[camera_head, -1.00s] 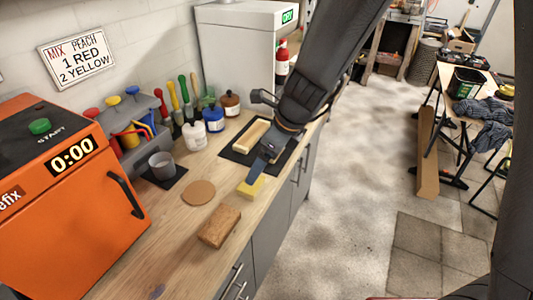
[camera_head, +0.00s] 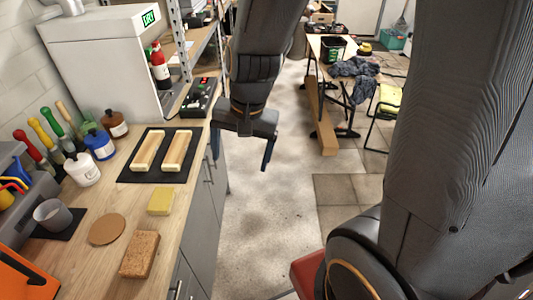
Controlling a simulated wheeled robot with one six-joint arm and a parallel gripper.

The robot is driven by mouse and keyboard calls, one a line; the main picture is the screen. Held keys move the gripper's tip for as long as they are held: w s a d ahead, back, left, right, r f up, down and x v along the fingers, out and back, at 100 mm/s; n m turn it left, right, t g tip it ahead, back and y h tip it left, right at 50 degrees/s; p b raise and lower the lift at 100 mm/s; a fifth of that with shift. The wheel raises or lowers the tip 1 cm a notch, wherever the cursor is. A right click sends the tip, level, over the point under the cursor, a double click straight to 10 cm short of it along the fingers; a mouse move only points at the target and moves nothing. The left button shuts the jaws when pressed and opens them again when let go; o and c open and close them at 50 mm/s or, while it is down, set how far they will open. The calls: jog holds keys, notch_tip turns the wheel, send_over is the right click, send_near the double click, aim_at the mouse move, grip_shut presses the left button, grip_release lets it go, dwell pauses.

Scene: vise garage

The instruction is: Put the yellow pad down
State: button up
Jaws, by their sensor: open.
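The yellow pad (camera_head: 161,201) lies flat on the wooden bench top, near its front edge. It sits between the black mat (camera_head: 128,174) and the brown cork block (camera_head: 139,255). My gripper (camera_head: 240,158) is open and empty. It points down, to the right of the pad and past the bench's front edge, clear of the pad. Its two blue-tipped fingers are spread wide apart.
Two pale wooden blocks (camera_head: 177,150) lie on the black mat. A round cork disc (camera_head: 107,229), a grey cup (camera_head: 53,215) and several bottles (camera_head: 101,144) stand or lie farther left. A black control box (camera_head: 198,99) stands beyond the mat. The floor (camera_head: 270,220) right of the bench is clear.

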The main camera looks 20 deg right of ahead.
jog(key=s+d+n+h, duration=0.1)
jog(key=s+d+n, duration=0.1)
jog(key=d+n, duration=0.4)
jog(key=shift+s+r, duration=0.25)
jog(key=shift+s, duration=0.1)
jog(key=shift+g, duration=0.3)
notch_tip(320, 180, down, 6)
jog(key=b, duration=0.5)
jog(key=shift+a+r, duration=0.1)
jog(key=shift+c, duration=0.3)
